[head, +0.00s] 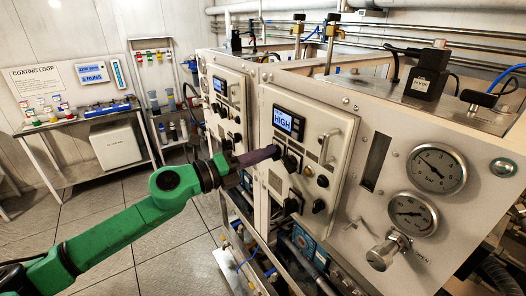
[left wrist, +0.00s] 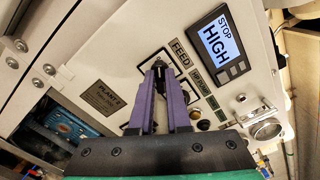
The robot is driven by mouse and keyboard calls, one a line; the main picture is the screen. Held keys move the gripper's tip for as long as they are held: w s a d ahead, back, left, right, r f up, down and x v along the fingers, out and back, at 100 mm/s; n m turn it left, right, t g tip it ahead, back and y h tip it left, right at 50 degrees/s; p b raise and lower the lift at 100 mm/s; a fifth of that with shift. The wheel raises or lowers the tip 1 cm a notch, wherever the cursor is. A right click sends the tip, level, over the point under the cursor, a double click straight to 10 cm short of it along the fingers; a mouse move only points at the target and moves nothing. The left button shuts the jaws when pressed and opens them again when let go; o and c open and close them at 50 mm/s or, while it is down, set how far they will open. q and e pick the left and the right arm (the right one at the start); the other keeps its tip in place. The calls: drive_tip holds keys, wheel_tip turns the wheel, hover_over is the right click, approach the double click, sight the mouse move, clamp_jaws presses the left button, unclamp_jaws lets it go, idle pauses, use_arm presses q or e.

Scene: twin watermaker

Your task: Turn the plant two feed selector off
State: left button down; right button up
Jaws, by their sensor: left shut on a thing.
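The plant two panel (head: 309,143) is a pale door with a lit display (head: 288,122) reading HIGH. My left gripper (head: 276,152) reaches the panel's left side, below the display. In the left wrist view, its purple fingers (left wrist: 160,72) are shut on the black feed selector (left wrist: 158,63), beside the FEED label (left wrist: 182,56). A PLANT 2 plate (left wrist: 101,97) is to the left. The fingers cover much of the selector, and I cannot read its position. In this view the display (left wrist: 220,42) reads STOP HIGH. My right gripper is not in view.
Other black knobs (head: 291,161) are close to the gripper on the same panel. A door handle (head: 328,147) and two gauges (head: 437,170) are to the right. A similar panel (head: 226,103) stands to the left. The tiled floor (head: 150,240) beside my arm is clear.

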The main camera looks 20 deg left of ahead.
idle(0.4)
use_arm(q)
drive_tip(key=c, duration=0.9)
unclamp_jaws()
drive_tip(key=b+v, duration=1.4)
drive_tip(key=b, duration=1.5)
drive_tip(key=shift+s+a+b, duration=0.15)
drive_tip(key=shift+s+b, duration=0.05)
drive_tip(key=shift+b, duration=0.2)
